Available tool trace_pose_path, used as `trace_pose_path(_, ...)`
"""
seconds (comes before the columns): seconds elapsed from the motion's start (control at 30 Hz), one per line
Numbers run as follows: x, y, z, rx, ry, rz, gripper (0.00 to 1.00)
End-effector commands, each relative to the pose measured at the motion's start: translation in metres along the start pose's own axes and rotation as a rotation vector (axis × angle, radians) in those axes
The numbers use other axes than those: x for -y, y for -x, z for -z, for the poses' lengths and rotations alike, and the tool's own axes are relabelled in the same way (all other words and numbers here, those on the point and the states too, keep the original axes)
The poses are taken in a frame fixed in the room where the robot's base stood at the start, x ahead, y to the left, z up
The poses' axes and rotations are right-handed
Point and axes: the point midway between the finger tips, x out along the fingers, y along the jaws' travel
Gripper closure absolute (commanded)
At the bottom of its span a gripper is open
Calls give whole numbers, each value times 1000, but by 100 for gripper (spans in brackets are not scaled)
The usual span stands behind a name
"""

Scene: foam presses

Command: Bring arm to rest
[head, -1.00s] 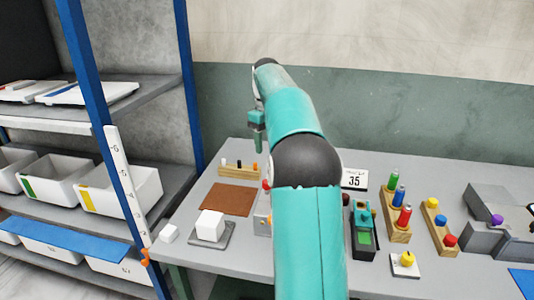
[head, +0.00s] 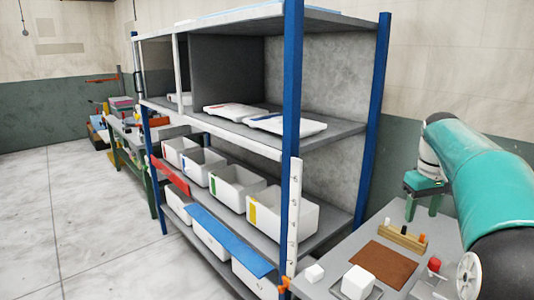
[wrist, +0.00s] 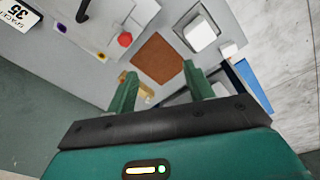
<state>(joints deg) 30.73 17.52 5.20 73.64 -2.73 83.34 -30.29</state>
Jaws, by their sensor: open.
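My gripper (head: 424,206) is at the right of the head view, above the back left part of the grey table (head: 447,231). Its two green fingers point down and hold nothing. In the wrist view my gripper (wrist: 158,88) shows its fingers spread apart, with a brown mat (wrist: 158,57) beyond them. The teal arm reaches in from the right edge of the head view.
A blue-posted shelf (head: 291,100) with white bins (head: 284,212) stands left of the table. On the table are a brown mat (head: 388,263), a wooden peg holder (head: 402,239) and a white block (head: 358,281). Open floor (head: 80,220) lies at the left.

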Motion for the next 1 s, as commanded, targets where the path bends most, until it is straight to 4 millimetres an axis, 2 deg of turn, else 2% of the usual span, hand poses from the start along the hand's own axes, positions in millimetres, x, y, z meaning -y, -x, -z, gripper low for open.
trace_pose_path(0.03, 23, 9, -6, -19, 4, -12, 48)
trace_pose_path(0.2, 87, 24, -30, -83, -7, -40, 48)
trace_pose_path(0.47, 172, 25, -88, -195, -32, -50, 48)
trace_pose_path(0.67, 226, 7, -142, -285, -53, -31, 48)
trace_pose_path(0.8, 256, -15, -181, -348, -69, -5, 48)
trace_pose_path(0.9, 272, -32, -204, -382, -80, 17, 48)
trace_pose_path(1.0, 281, -44, -218, -405, -88, 34, 48)
